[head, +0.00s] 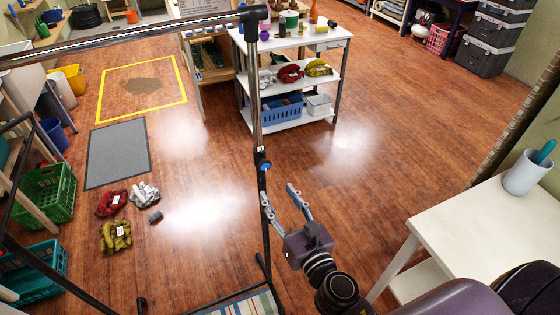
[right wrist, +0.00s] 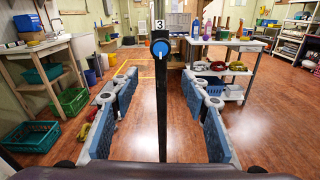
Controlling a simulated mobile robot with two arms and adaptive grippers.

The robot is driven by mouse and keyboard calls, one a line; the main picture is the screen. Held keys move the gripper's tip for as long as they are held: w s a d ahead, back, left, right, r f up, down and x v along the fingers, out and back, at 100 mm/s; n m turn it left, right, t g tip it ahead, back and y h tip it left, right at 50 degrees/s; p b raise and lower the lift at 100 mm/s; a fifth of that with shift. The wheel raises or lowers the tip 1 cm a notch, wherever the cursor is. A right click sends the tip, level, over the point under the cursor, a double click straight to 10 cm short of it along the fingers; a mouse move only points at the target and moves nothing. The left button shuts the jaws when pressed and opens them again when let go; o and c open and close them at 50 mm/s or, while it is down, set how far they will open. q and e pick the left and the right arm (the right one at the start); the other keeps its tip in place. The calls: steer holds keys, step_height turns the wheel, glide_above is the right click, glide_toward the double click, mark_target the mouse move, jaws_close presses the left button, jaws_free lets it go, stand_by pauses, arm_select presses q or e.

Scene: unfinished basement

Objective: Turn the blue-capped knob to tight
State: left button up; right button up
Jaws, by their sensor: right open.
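The blue-capped knob (head: 264,166) sits on a black upright post (head: 254,95) of a tall frame. In the right wrist view the round blue cap (right wrist: 160,48) faces me, with a small white mark on it and a white label "3" above. My right gripper (head: 278,193) is open and empty, just below and in front of the knob in the head view. In the right wrist view its two blue-padded fingers (right wrist: 159,120) are spread wide on either side of the post, with the knob above fingertip level. It does not appear to touch the knob. My left gripper is out of view.
A white table (head: 480,240) with a cup (head: 529,172) stands at the right. A shelved white cart (head: 300,84) stands behind the post. Crates (head: 45,193) and several gloves (head: 115,236) are at the left. The floor between is mostly clear.

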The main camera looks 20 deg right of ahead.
mark_target(266, 166)
steer(key=shift+n, duration=0.5)
steer(key=w+r, duration=0.1)
steer(key=w, duration=0.1)
steer(key=w+p, duration=0.1)
steer(key=w, duration=0.1)
steer(key=w+r+p, duration=0.1)
steer(key=w, duration=0.2)
steer(key=shift+r, duration=0.3)
steer(key=shift+w+a+f, duration=0.1)
steer(key=shift+w, duration=0.3)
steer(key=c, duration=1.1)
